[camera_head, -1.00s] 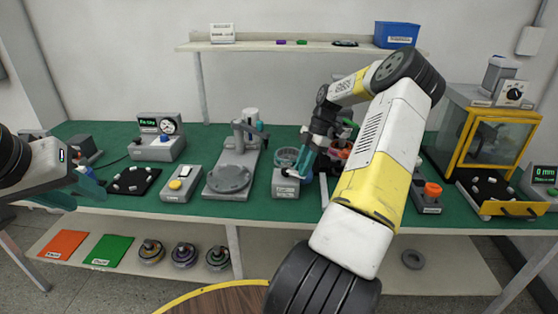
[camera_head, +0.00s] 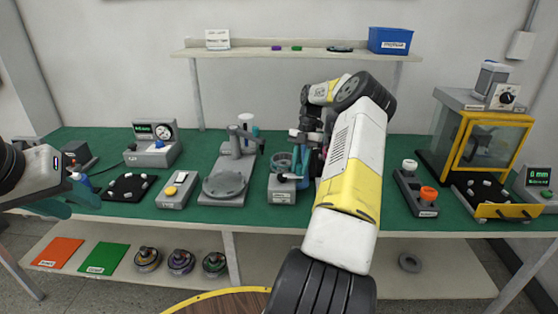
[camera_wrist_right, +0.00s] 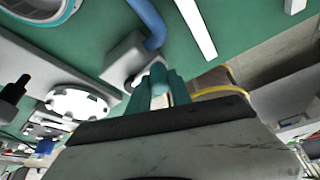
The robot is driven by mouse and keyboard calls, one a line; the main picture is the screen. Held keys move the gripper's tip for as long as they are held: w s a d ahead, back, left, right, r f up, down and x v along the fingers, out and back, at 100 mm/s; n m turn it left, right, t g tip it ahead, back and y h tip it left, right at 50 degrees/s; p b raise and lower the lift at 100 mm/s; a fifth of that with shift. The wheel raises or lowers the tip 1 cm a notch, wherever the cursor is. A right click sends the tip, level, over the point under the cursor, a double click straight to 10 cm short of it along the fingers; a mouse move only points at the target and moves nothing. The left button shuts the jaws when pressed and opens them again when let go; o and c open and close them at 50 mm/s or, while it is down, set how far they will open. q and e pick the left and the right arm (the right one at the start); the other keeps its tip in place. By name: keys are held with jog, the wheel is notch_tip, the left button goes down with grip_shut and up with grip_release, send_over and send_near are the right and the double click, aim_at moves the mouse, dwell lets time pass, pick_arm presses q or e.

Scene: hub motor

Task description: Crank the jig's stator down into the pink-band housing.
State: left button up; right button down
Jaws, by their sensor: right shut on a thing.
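A grey block (camera_head: 283,194) with a round teal-grey cup on top stands at the bench's middle front; it looks like the jig. A small crank-like handle with a blue part sits at its upper right. My right gripper (camera_head: 298,170) is at that handle, beside the cup. In the right wrist view its teal fingers (camera_wrist_right: 160,88) are closed together at a small pale part by a grey block and a blue curved rod (camera_wrist_right: 147,22). My left gripper (camera_head: 68,198) is open and empty at the bench's left front edge.
A grey stand with a round plate (camera_head: 225,184) is left of the jig, beside a box with a yellow button (camera_head: 171,191). A yellow-framed cabinet (camera_head: 457,155) stands right. Several banded housings (camera_head: 181,262) sit on the lower shelf.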

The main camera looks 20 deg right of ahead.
jog(key=shift+w, duration=0.1)
jog(key=c, duration=1.2)
grip_release()
jog(key=shift+f, duration=0.1)
jog(key=shift+o, duration=0.2)
jog(key=v, duration=0.8)
